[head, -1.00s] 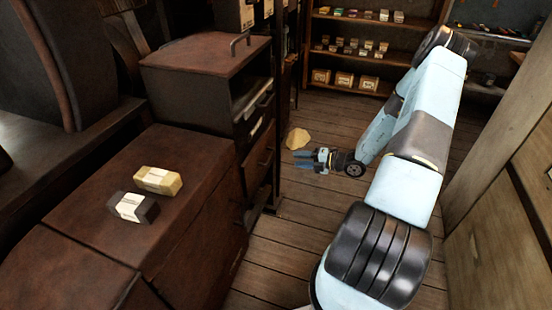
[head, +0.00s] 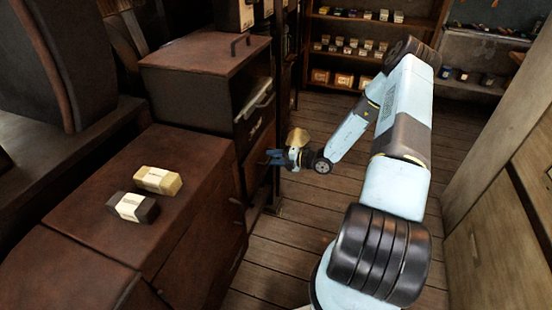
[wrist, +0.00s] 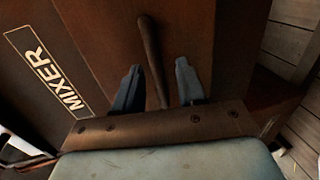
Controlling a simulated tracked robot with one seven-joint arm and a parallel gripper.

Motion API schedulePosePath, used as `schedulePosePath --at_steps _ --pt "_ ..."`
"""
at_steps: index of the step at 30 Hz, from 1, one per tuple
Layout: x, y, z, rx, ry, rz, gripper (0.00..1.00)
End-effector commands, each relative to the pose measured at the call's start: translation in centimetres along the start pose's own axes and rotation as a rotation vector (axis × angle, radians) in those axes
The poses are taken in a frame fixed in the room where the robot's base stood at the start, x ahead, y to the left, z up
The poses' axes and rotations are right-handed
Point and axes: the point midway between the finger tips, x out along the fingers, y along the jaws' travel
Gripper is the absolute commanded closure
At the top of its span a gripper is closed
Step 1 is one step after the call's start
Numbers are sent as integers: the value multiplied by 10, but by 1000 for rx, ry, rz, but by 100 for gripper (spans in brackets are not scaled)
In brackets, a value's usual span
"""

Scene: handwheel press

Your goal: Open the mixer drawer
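The mixer drawer (wrist: 95,35) shows in the wrist view as a dark brown front with a framed MIXER label (wrist: 47,72) at the left. Its bar handle (wrist: 149,55) runs between my two fingers. My gripper (wrist: 158,82) is open, one finger on each side of the handle, with gaps visible on both sides. In the head view my gripper (head: 271,158) is at the right face of the dark drawer cabinet (head: 190,95). The handle cannot be made out there, and I cannot tell how deep the fingers reach around it.
A dark upright post (head: 277,110) stands close beside my gripper. Shelves (head: 370,60) line the back. Wooden floor (head: 290,235) is free right of the cabinets.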

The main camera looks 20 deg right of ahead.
Motion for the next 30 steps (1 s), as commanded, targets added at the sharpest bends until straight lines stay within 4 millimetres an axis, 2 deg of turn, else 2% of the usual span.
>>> schedulePosePath --at_steps 3,16,30 --pt "0 0 0 0 0 0 60" --pt "-1 0 0 1 0 -1 100" --pt "-6 -3 3 2 -3 -4 100"
